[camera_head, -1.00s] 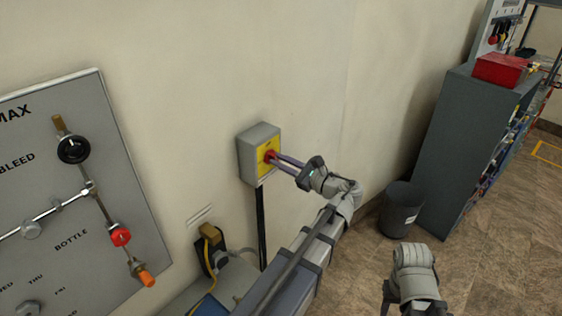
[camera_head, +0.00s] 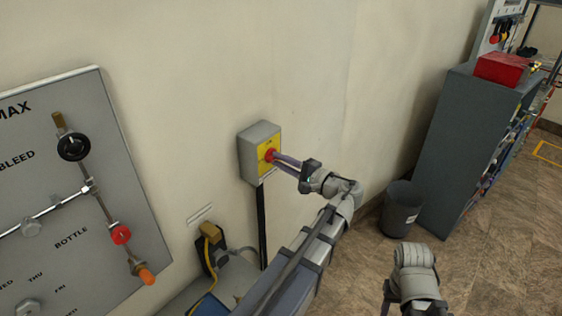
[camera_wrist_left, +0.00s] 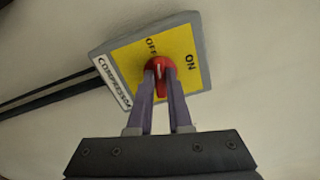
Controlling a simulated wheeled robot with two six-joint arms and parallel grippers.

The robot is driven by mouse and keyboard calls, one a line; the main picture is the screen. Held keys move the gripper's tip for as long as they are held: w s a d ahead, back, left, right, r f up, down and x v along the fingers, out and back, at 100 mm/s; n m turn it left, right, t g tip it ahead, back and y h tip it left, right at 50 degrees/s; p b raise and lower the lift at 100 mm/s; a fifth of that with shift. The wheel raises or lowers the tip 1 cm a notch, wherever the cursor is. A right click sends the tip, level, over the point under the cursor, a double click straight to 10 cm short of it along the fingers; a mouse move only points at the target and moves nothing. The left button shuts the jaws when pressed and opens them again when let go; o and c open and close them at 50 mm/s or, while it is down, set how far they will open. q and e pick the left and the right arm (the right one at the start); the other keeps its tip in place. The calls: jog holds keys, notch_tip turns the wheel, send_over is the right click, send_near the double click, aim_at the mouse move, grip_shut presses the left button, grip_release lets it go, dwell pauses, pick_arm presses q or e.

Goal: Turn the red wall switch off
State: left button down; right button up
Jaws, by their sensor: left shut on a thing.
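The red switch (camera_head: 269,156) is a rotary knob on the yellow face of a grey wall box (camera_head: 262,138). In the left wrist view the red knob (camera_wrist_left: 160,78) sits below the OFF lettering, with ON to its right and a COMPRESSOR label to its left. A white mark shows on the knob. My left gripper (camera_head: 274,160) reaches the box from the right, its two purple fingers shut on the knob, one on each side. The fingertips (camera_wrist_left: 158,72) hide part of the knob.
A yellow-black device (camera_head: 210,250) is below the box. A dark bin (camera_head: 401,210) and a grey cabinet (camera_head: 455,150) with a red box (camera_head: 502,68) stand right. The wall around the switch is clear.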

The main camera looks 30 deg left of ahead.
pick_arm(q)
jog(key=shift+f+n, duration=0.1)
jog(key=shift+n, duration=1.4)
jog(key=c, duration=0.8)
grip_release()
jog(key=shift+c, duration=0.2)
jog(key=s+d, duration=0.1)
jog(key=d, duration=0.6)
jog(key=shift+s+d, duration=0.15)
jog(key=shift+d, duration=0.25)
